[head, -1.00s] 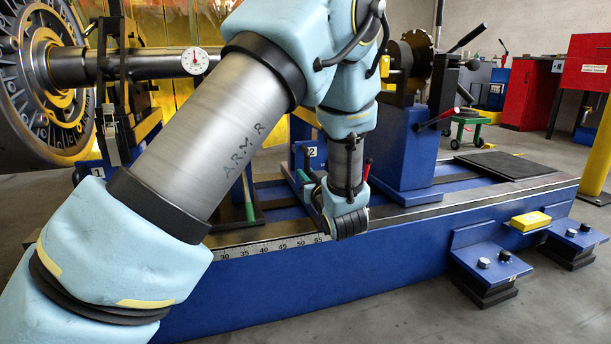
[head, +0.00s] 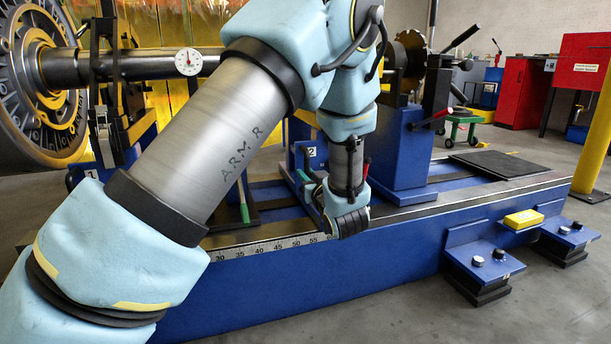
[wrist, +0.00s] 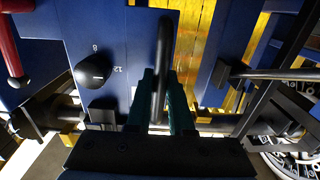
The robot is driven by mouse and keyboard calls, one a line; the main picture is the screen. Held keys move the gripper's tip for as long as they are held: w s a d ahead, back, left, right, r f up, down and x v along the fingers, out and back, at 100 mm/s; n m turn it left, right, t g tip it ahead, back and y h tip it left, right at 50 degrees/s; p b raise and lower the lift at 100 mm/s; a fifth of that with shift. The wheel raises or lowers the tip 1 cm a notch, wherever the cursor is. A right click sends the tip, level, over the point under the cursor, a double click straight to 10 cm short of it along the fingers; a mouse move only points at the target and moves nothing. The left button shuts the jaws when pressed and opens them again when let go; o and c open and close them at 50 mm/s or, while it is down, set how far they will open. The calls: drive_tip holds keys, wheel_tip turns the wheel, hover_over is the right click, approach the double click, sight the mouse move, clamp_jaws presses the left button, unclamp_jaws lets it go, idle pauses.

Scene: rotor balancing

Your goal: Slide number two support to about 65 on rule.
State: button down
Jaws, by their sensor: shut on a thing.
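The number two support (head: 311,153) is a blue block with a white "2" label, standing on the blue bed behind my forearm and wrist. My gripper (head: 346,222) is at the front edge of the bed, beside the support's lower front. In the wrist view its teal fingers (wrist: 161,105) are shut on an upright dark bar handle (wrist: 161,50) in front of a blue panel. The rule (head: 265,247) runs along the bed's front edge, with marks from about 30 to 55 readable. My gripper covers the marks just past 55, so the support's exact reading is hidden.
A blue pedestal (head: 402,155) with a red-tipped lever stands on the bed right of my gripper. A dark mat (head: 500,163) lies farther right. The shaft and large rotor (head: 40,90) are at left.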

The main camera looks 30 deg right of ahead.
drive_tip(key=shift+s+d+r+p, duration=0.15)
drive_tip(key=shift+d+p, duration=0.15)
drive_tip(key=shift+d, duration=0.95)
idle(0.3)
drive_tip(key=shift+c, duration=2.4)
unclamp_jaws()
drive_tip(key=shift+a, duration=0.1)
drive_tip(key=s+a+p, duration=0.1)
drive_tip(key=s, duration=0.6)
drive_tip(key=shift+p, duration=0.4)
